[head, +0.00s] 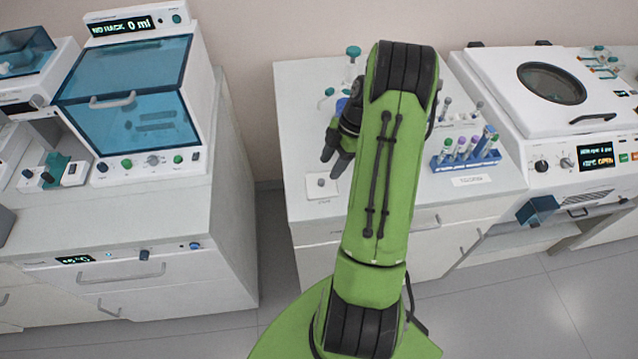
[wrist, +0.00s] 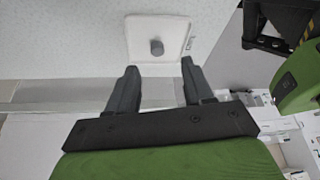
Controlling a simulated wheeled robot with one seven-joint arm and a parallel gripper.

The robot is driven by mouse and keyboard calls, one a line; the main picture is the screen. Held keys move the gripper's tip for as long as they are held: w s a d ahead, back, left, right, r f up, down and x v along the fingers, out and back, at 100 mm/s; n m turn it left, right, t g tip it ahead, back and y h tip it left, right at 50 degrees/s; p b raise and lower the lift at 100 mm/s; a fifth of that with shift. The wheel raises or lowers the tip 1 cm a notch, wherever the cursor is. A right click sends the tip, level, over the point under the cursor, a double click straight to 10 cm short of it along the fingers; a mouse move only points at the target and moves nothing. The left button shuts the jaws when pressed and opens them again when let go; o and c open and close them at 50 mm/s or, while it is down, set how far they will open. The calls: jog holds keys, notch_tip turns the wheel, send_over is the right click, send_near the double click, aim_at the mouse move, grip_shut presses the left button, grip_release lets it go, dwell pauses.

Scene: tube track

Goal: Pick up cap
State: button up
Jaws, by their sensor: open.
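The cap (wrist: 157,46) is a small grey cylinder on a white square pad (wrist: 140,28) on the counter, seen in the wrist view just beyond my fingertips. In the head view the cap (head: 321,182) is a small grey spot on the pad (head: 328,193) near the counter's front left corner. My gripper (wrist: 160,66) is open and empty, its two fingers apart, with the cap lying between their lines. In the head view my gripper (head: 334,166) hangs near the pad, partly hidden by my green arm.
A blue rack (head: 466,161) with several capped tubes stands to the right of my arm. Glassware (head: 352,62) stands at the back of the counter. A white machine with a round window (head: 550,85) is at the right. A blue-windowed machine (head: 130,95) stands on the left counter, across a gap.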

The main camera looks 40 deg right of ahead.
aim_at(321, 181)
jog(key=x, duration=0.6)
jog(key=shift+w+f, duration=0.1)
jog(key=shift+w, duration=0.2)
jog(key=c, duration=0.9)
